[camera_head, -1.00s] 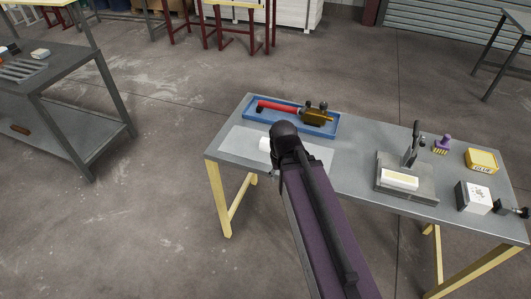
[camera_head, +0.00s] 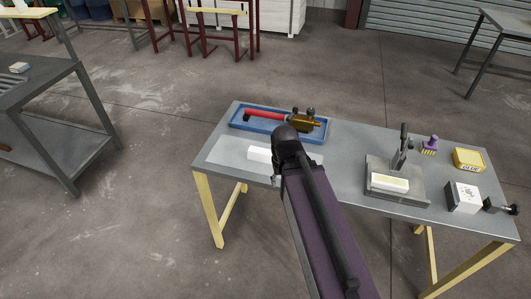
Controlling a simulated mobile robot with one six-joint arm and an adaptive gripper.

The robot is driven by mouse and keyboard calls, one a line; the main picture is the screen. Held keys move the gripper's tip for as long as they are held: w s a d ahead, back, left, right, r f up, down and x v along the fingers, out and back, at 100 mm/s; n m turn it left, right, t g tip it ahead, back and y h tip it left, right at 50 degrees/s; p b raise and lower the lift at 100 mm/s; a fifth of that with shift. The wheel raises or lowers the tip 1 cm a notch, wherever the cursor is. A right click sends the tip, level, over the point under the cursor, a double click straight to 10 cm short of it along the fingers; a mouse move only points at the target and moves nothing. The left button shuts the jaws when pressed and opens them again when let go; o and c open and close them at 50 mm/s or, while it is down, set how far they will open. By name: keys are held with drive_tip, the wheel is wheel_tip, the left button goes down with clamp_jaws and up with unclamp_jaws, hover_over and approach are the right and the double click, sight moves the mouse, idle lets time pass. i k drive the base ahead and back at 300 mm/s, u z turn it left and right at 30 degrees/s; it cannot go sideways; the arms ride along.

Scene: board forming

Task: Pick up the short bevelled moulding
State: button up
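A short white piece (camera_head: 259,154), which may be the bevelled moulding, lies on a pale mat (camera_head: 226,152) at the left of the workbench. Its right end is hidden behind my arm, and I cannot make out a bevel. Another pale piece (camera_head: 390,182) sits in a grey fixture with an upright lever. My gripper (camera_head: 277,178) is mostly hidden by my dark wrist, over the mat beside the white piece. I cannot see its fingers clearly, or whether they touch anything.
A blue tray (camera_head: 236,123) with a red-handled tool lies behind the mat. A purple brush (camera_head: 430,144), yellow glue box (camera_head: 468,158), white box (camera_head: 463,196) and dark clamp (camera_head: 500,206) stand at the right. A grey shelf table (camera_head: 60,145) stands at the left.

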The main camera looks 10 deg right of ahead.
sight(261, 154)
drive_tip(key=i, duration=0.85)
drive_tip(key=z, duration=0.4)
drive_tip(key=k, duration=0.15)
drive_tip(key=u, duration=3.3)
